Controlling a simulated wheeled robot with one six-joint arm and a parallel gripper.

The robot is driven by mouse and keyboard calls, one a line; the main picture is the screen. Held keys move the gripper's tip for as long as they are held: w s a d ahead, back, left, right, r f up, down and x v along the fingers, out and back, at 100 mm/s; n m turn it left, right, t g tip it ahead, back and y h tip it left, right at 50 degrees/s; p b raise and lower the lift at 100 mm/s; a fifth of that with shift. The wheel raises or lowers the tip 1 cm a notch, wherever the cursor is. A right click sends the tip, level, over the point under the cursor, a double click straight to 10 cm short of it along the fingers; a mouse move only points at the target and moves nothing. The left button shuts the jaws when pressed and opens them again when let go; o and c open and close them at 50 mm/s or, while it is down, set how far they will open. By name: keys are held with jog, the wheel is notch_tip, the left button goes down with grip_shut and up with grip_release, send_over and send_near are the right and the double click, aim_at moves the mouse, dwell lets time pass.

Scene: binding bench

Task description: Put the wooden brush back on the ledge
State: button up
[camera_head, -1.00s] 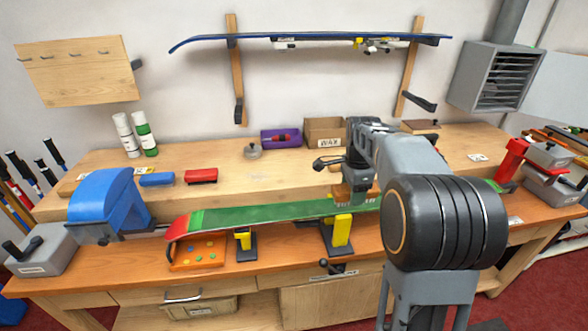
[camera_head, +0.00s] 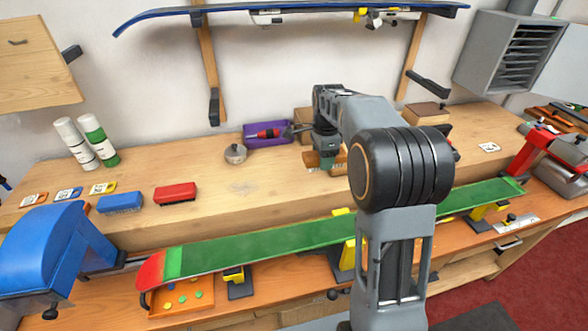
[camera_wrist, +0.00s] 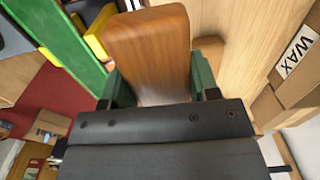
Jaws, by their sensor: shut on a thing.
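The wooden brush (camera_wrist: 147,45) is a brown block with rounded corners, filling the top middle of the wrist view. My gripper (camera_head: 325,152) is shut on it, with a green jaw on each side. In the head view the brush (camera_head: 312,160) is partly hidden by my gripper and arm. It is over the ledge (camera_head: 235,212), the raised light wood step along the back of the bench. I cannot tell whether it touches the ledge.
A green-based ski (camera_head: 240,245) lies along the bench front on yellow supports. On the ledge are a red brush (camera_head: 175,193), a blue brush (camera_head: 120,202), a round tin (camera_head: 235,153) and a purple bin (camera_head: 262,139). Bare ledge lies left of my gripper.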

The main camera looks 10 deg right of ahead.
jog(key=w+a+f+p, duration=0.1)
jog(key=w+a+f, duration=0.1)
jog(key=w+a, duration=0.15)
jog(key=p, duration=0.1)
send_over(294, 179)
jog(key=f, duration=0.3)
jog(key=s+f, duration=0.1)
jog(key=shift+d+f, duration=0.35)
jog(key=shift+f, duration=0.05)
jog(key=shift+w+a+f, duration=0.3)
jog(key=shift+w+f, duration=0.15)
jog(key=shift+f, duration=0.2)
jog(key=shift+f+p, duration=0.35)
jog(key=shift+f, duration=1.2)
jog(key=shift+f, duration=0.1)
jog(key=o, duration=1)
jog(key=shift+c, duration=0.2)
